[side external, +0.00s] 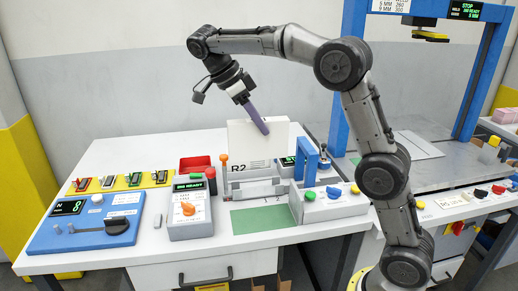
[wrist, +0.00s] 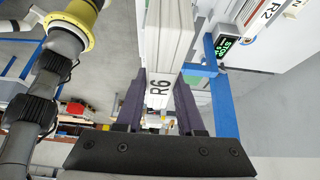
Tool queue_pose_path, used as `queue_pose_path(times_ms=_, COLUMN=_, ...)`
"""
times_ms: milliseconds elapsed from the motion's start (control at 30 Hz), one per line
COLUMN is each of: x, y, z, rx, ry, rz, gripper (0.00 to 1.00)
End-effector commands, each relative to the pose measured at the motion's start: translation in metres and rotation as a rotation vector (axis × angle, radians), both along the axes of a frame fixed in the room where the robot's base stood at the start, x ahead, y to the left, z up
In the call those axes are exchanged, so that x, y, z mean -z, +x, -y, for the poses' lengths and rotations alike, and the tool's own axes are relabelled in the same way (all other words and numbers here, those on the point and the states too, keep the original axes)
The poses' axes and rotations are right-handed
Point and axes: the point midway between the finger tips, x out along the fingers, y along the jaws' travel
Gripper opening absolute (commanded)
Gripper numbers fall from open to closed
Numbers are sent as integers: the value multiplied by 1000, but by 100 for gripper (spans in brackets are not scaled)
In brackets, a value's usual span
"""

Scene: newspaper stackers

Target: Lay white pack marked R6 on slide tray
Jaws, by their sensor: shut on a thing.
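A white pack (wrist: 170,32) marked R6 is between the two dark purple fingers of my gripper (wrist: 160,82) in the wrist view, and the fingers are shut on it. In the side external view my gripper (side external: 262,128) reaches down over the upper edge of a white block (side external: 250,141) standing upright above a grey metal tray-like fixture (side external: 255,187). R2 and small print show low on the white there; the R6 mark is hidden from that side. I cannot tell whether the held pack touches the fixture, or which part is the slide tray.
A blue upright frame (side external: 311,160) stands close on the right, with a button box (side external: 322,205) before it. A grey box with an orange knob (side external: 192,208) and an orange-topped post (side external: 224,164) are on the left. A green mat (side external: 262,220) lies clear in front.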

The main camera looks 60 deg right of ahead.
Motion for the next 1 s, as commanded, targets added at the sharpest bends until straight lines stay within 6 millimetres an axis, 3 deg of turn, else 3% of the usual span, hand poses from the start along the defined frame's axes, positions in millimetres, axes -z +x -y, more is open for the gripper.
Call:
queue_pose_path(times_ms=400, x=-1, y=49, z=57, rx=3, ry=-7, rz=3, gripper=0)
queue_pose_path(times_ms=833, x=2, y=70, z=96, rx=7, ry=-11, rz=-1, gripper=0)
queue_pose_path(times_ms=1000, x=17, y=70, z=97, rx=5, ry=-10, rz=-6, gripper=0)
